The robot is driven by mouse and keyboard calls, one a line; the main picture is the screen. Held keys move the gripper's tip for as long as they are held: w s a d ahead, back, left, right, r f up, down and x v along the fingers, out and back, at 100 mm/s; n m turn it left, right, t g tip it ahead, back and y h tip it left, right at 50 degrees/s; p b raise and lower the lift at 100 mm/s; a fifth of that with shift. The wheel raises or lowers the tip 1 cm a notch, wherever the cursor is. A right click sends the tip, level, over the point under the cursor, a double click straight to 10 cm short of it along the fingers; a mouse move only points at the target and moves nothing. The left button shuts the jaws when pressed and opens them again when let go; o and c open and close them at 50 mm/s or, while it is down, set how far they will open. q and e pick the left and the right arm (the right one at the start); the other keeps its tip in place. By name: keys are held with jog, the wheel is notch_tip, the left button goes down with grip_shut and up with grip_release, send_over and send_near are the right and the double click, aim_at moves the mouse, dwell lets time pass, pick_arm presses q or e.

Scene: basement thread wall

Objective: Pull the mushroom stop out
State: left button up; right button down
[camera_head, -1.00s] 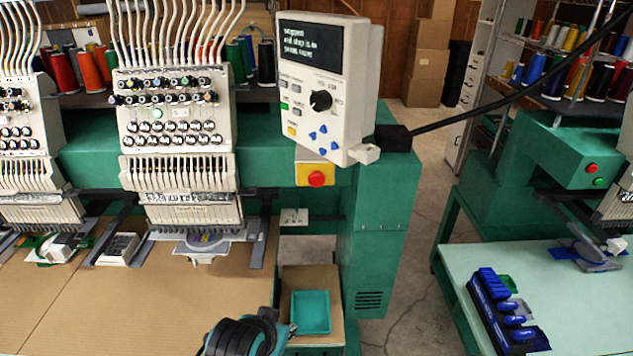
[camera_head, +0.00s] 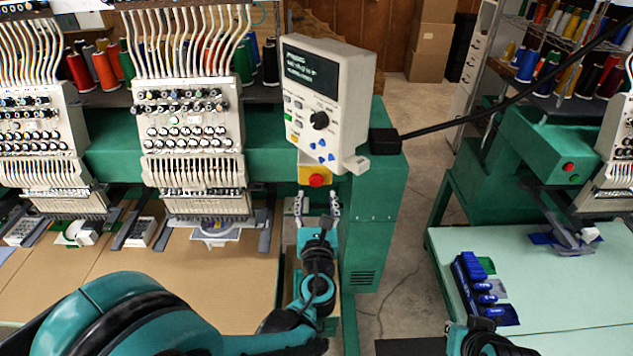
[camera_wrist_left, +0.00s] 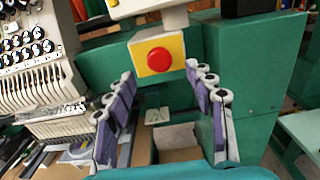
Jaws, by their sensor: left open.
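The mushroom stop (camera_head: 316,180) is a round red button on a yellow box (camera_head: 304,173) below the control panel of the green machine. It also shows in the left wrist view (camera_wrist_left: 159,60), facing the camera. My left gripper (camera_head: 317,200) is open just below the button in the head view, its two fingers pointing up. In the left wrist view my left gripper (camera_wrist_left: 160,78) has its fingers apart, one to each side of the yellow box. Nothing is between the pads, and I see no contact with the button.
The control panel (camera_head: 325,95) with screen and knob overhangs the button. A white socket plate (camera_wrist_left: 156,115) sits below it. The green machine column (camera_head: 373,220) stands close at right. A sewing head (camera_head: 195,140) is at left. A green-topped table (camera_head: 560,290) stands farther right.

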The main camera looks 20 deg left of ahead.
aim_at(316, 182)
pick_arm(q)
jog(key=x, duration=0.6)
